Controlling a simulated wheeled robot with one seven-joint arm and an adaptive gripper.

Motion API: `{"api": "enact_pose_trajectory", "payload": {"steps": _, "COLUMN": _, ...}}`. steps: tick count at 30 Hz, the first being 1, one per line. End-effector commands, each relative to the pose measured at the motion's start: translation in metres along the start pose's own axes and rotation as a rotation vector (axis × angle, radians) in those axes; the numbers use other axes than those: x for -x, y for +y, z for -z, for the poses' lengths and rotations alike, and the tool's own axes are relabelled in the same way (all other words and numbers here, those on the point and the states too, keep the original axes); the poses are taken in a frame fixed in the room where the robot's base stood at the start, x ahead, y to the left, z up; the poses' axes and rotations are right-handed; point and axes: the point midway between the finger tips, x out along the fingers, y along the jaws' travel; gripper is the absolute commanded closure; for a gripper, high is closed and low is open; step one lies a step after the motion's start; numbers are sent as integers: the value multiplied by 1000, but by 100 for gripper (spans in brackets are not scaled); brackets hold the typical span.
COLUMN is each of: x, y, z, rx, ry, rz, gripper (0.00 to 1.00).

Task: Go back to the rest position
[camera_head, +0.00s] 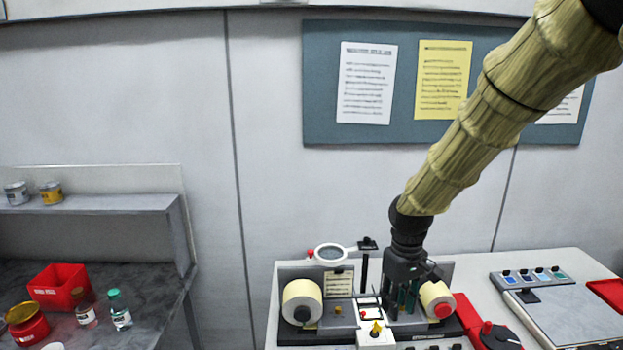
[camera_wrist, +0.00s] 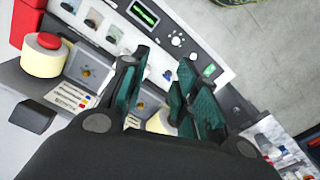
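My gripper (camera_head: 407,297) hangs low over the label rewinder (camera_head: 340,338), at the lower end of my arm in its tan ribbed sleeve. It is just left of the cream roll with a red cap (camera_head: 438,300). In the wrist view my gripper (camera_wrist: 165,85) has green-padded fingers spread apart, with nothing seen held between them. The red-capped roll shows at the upper left there (camera_wrist: 43,55). Another cream roll (camera_head: 302,302) sits on the rewinder's left side. A cream surface shows behind the fingers in the wrist view, mostly hidden.
A magnifier (camera_head: 333,253) and a dark post (camera_head: 364,268) stand close to the left of my gripper. A button panel (camera_head: 533,276) and red tray (camera_head: 607,293) lie to the right. A side bench at left holds a red bin (camera_head: 60,287), bottles and jars.

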Motion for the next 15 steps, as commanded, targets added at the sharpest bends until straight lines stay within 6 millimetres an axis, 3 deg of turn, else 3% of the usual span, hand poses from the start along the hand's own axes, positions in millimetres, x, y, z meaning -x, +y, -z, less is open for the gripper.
{"api": "enact_pose_trajectory", "payload": {"steps": 8, "x": -34, "y": -6, "z": -4, "rx": -16, "ry": 1, "rz": 14, "gripper": 70}}
{"api": "enact_pose_trajectory", "payload": {"steps": 15, "x": -79, "y": -13, "z": -16, "rx": -44, "ry": 4, "rz": 31, "gripper": 70}}
